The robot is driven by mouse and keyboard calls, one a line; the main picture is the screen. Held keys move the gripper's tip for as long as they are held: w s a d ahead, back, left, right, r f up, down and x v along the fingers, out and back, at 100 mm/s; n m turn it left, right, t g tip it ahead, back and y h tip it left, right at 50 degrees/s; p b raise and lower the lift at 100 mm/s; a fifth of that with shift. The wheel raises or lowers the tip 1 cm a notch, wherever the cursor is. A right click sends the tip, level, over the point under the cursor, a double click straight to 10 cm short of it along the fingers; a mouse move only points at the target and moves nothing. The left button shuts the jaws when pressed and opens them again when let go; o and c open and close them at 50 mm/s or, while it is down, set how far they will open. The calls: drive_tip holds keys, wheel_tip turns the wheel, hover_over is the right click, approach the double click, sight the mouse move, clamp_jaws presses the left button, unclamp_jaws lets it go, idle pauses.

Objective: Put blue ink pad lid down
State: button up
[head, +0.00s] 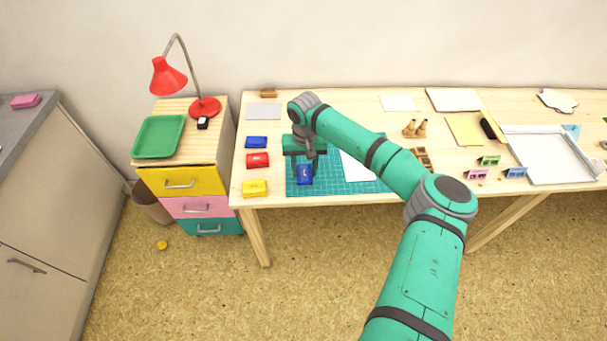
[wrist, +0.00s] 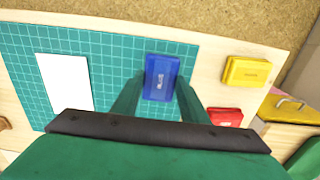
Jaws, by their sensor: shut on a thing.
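My gripper (head: 304,165) points down over the green cutting mat (head: 352,187), near its left end. It is shut on the blue ink pad lid (head: 304,176), a small blue rectangular piece. In the wrist view the lid (wrist: 160,77) sits between the two green fingertips, with lettering on its face, and the mat (wrist: 110,65) shows beneath. I cannot tell whether the lid touches the mat. A blue ink pad (head: 256,142) lies on the table to the left, behind the red one; it is hidden in the wrist view.
A red ink pad (head: 257,160) and a yellow ink pad (head: 255,188) lie left of the mat. White paper (head: 357,172) lies on the mat, right of my gripper. A drawer cabinet (head: 190,180) stands left of the table. Small stands (head: 488,160) and a tray (head: 550,155) are farther right.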

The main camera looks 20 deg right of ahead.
sight(304, 172)
drive_tip(key=shift+w+a+f, duration=0.1)
drive_tip(key=shift+w+f, duration=0.05)
drive_tip(key=shift+f, duration=0.05)
drive_tip(key=shift+w+f, duration=0.15)
drive_tip(key=shift+f, duration=1.5)
drive_tip(key=shift+f, duration=0.15)
drive_tip(key=o, duration=1)
drive_tip(key=shift+o, duration=0.2)
wheel_tip(304, 172, up, 12)
drive_tip(key=shift+r, duration=0.2)
